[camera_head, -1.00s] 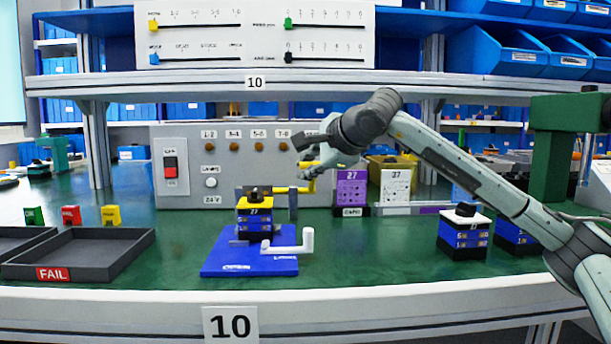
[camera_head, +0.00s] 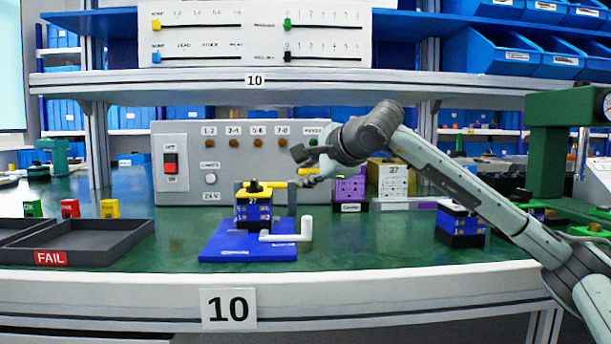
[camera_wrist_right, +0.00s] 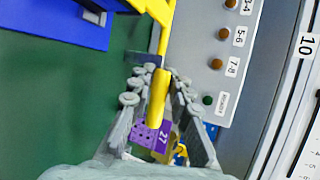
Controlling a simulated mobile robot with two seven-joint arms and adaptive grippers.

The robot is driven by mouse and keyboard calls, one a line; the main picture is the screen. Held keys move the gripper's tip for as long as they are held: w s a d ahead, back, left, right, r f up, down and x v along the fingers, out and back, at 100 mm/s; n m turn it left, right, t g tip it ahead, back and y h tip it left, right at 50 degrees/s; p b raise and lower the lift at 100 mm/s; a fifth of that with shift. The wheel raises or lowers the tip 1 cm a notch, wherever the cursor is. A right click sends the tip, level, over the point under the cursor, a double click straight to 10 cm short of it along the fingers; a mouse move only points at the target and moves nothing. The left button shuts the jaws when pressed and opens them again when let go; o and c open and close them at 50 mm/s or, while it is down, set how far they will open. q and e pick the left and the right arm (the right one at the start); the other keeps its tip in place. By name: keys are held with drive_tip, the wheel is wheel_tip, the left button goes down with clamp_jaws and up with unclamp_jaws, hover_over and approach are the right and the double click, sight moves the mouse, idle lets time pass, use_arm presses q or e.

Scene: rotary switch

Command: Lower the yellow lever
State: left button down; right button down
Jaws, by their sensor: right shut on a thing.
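The yellow lever (camera_head: 278,185) runs right from the top of a black-and-blue switch block (camera_head: 254,215) marked 27. The block stands on a blue base plate (camera_head: 222,245) with a white crank-shaped handle (camera_head: 306,228) in front. My right gripper (camera_head: 308,178) is at the lever's right end, partly hidden by its own wrist. In the right wrist view the yellow lever (camera_wrist_right: 158,98) lies between the fingers of my right gripper (camera_wrist_right: 160,92), which are shut on its handle. My left gripper is not in view.
A grey control box (camera_head: 180,195) stands behind the switch block. A black tray (camera_head: 100,240) labelled FAIL is at left. Another blue-and-black block (camera_head: 458,226) is at right, near my right arm.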

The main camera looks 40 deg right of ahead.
drive_tip(key=shift+s+a+f, duration=0.1)
drive_tip(key=shift+a, duration=0.05)
drive_tip(key=c, duration=1.4)
unclamp_jaws()
drive_tip(key=shift+s, duration=0.15)
drive_tip(key=v, duration=1.2)
